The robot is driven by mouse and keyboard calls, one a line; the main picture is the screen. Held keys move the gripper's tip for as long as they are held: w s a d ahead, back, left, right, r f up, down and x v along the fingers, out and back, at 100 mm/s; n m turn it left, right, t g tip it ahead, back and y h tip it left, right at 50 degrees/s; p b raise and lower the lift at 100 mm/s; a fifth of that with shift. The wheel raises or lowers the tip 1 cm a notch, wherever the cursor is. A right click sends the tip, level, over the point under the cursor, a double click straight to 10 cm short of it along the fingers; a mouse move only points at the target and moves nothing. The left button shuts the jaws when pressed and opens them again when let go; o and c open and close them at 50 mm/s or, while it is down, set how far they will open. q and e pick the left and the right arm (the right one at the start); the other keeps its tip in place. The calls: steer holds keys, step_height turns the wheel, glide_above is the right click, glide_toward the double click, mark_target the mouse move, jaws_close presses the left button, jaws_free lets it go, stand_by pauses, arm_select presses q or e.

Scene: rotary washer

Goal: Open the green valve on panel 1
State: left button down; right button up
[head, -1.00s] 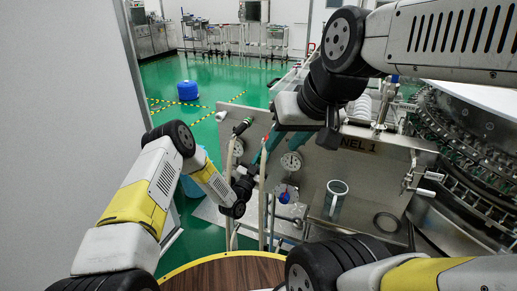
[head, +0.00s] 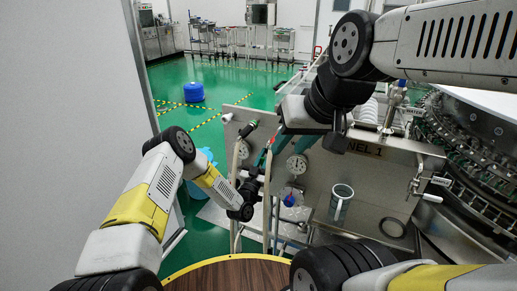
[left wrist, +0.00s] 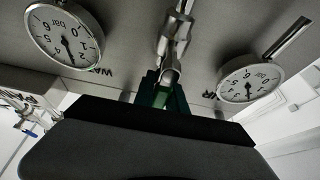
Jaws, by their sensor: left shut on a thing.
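Panel 1 (head: 340,172) is a grey metal panel, its label partly covered by my right arm. My left gripper (head: 262,158) is at the panel between two round gauges, the left one (head: 243,148) and the right one (head: 297,163). In the left wrist view its teal fingers (left wrist: 161,92) are shut on the green valve (left wrist: 160,98), just below a metal pipe fitting (left wrist: 172,48). The dark gripper body hides most of the valve. My right gripper (head: 292,143) hangs at the panel's top edge, with its teal fingers apart and nothing visible between them.
A rotary machine (head: 470,170) stands at the right. A round wooden tabletop (head: 230,278) is at the bottom. Green floor lies behind.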

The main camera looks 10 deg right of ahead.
mark_target(262, 163)
arm_select(q)
steer(key=shift+a+f, duration=0.1)
steer(key=shift+f, duration=0.05)
steer(key=c, duration=1.4)
jaws_free()
steer(key=shift+o, duration=0.2)
steer(key=v, duration=0.7)
steer(key=shift+s+a, duration=0.2)
steer(key=shift+s, duration=0.15)
